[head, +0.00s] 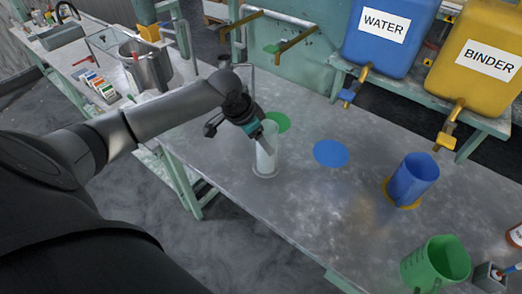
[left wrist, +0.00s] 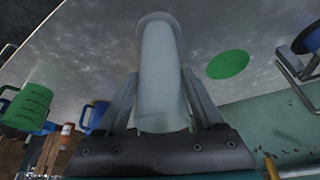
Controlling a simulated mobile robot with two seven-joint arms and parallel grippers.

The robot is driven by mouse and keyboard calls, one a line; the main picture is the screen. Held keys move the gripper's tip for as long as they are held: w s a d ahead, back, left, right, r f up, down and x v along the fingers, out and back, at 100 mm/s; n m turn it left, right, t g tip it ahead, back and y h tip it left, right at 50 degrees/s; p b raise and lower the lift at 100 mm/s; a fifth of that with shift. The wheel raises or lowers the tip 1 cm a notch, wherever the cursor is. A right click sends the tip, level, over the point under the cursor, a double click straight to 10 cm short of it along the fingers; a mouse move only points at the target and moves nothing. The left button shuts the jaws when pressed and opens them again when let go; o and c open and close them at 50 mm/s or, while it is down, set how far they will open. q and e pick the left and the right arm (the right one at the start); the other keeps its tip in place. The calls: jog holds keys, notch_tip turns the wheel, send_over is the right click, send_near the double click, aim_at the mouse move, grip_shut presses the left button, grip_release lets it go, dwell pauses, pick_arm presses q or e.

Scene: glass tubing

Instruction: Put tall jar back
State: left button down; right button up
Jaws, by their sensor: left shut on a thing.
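The tall jar (head: 267,158) is a clear, whitish cylinder standing upright at the left part of the table, over a pale ring mark (head: 265,174). My left gripper (head: 259,136) is shut on the jar near its top, coming from the left. In the left wrist view the jar (left wrist: 160,75) runs between the two fingers of the gripper (left wrist: 163,105). Whether its base touches the table is hard to tell, but it looks at or very near the surface. My right gripper is not in view.
A green disc (head: 277,122) lies just behind the jar and a blue disc (head: 331,153) to its right. A blue jug (head: 412,180) stands on an orange disc (head: 403,203). A green jug (head: 436,264) is at the front right. WATER (head: 388,45) and BINDER (head: 480,80) tanks stand behind.

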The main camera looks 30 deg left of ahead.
aim_at(257, 146)
pick_arm(q)
jog(key=shift+f+b, duration=0.3)
jog(key=shift+f, duration=1.7)
grip_release()
jog(key=shift+f, duration=0.1)
jog(key=p+v, duration=0.2)
jog(key=v, duration=1)
jog(key=shift+r, duration=0.2)
